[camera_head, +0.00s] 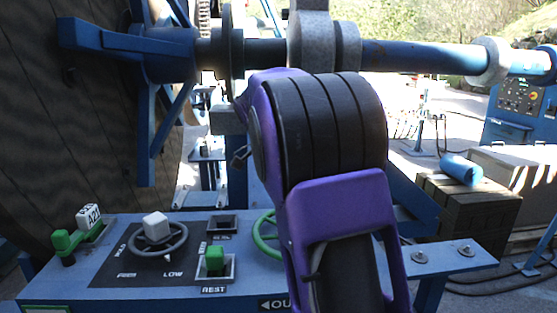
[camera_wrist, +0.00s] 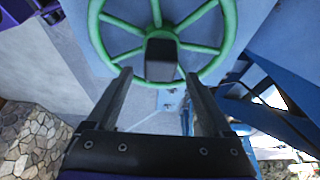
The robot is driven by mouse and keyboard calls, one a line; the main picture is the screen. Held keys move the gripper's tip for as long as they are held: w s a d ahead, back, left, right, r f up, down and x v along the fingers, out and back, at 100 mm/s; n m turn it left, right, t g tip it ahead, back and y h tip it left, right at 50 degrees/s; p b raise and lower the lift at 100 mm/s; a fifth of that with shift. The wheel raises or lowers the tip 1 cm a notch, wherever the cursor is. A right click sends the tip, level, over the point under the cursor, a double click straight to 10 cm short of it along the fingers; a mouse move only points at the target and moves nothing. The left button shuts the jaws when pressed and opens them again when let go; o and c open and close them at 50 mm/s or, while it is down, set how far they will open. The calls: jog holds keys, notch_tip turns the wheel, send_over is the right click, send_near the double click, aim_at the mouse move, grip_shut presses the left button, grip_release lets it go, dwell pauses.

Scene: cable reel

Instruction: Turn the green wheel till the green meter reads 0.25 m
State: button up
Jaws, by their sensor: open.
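The green wheel (camera_wrist: 125,24) is a spoked ring on the blue panel. It fills the top of the wrist view, with a dark block-shaped knob (camera_wrist: 161,60) standing out towards the camera. My gripper (camera_wrist: 158,78) is open, with one finger on each side of the dark knob in the picture; I cannot tell whether they touch it. In the head view the left part of the green wheel (camera_head: 264,238) shows, and my purple arm hides the rest along with my gripper. I cannot see a green meter reading.
The blue panel (camera_head: 60,290) also carries a grey wheel with a white knob (camera_head: 155,226), a green button (camera_head: 215,259) and a green lever (camera_head: 63,241). A blue shaft (camera_head: 415,57) crosses above. A wooden crate (camera_head: 465,213) stands at the right.

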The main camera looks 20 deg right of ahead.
jog(key=p+v, duration=0.2)
jog(key=v, duration=1.2)
jog(key=shift+a, duration=0.1)
